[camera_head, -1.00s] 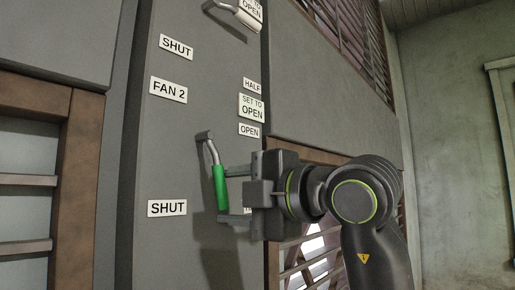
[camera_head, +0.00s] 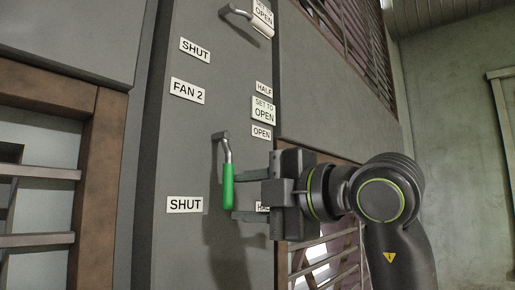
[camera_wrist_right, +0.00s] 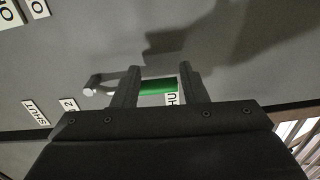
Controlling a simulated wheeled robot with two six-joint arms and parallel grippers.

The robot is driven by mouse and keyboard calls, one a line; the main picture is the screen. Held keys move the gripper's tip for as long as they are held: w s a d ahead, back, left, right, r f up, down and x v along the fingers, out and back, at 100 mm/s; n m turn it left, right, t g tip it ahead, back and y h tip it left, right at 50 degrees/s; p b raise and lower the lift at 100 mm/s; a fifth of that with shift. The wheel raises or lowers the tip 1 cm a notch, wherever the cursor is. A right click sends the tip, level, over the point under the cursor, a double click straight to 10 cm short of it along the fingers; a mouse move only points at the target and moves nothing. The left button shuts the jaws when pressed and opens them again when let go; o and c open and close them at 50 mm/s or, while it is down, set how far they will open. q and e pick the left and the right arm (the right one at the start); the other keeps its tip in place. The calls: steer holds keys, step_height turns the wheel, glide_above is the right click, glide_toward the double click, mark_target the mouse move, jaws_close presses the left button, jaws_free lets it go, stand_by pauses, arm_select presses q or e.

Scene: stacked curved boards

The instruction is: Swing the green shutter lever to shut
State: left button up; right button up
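The green shutter lever (camera_head: 228,186) hangs from its grey pivot on the panel, its handle pointing almost straight down. A SHUT label (camera_head: 184,204) lies to its left, an OPEN label (camera_head: 261,132) to its upper right, and a partly hidden HALF label (camera_head: 262,207) to its lower right. My right gripper (camera_head: 240,196) reaches in from the right, one finger above the other, tips close beside the handle. In the right wrist view the fingers (camera_wrist_right: 158,88) stand apart, with the green handle (camera_wrist_right: 157,86) lengthwise across the gap; contact is unclear. My left gripper is out of view.
A second lever with a white handle (camera_head: 253,22) sits higher on the same grey panel (camera_head: 185,150). A FAN 2 label (camera_head: 187,90) and a SET TO OPEN sign (camera_head: 263,110) are between them. Louvres with brown frames flank the panel.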

steer(key=b+v, duration=0.1)
steer(key=v, duration=0.5)
steer(key=shift+r, duration=0.1)
steer(key=shift+s, duration=0.1)
steer(key=shift+a, duration=0.1)
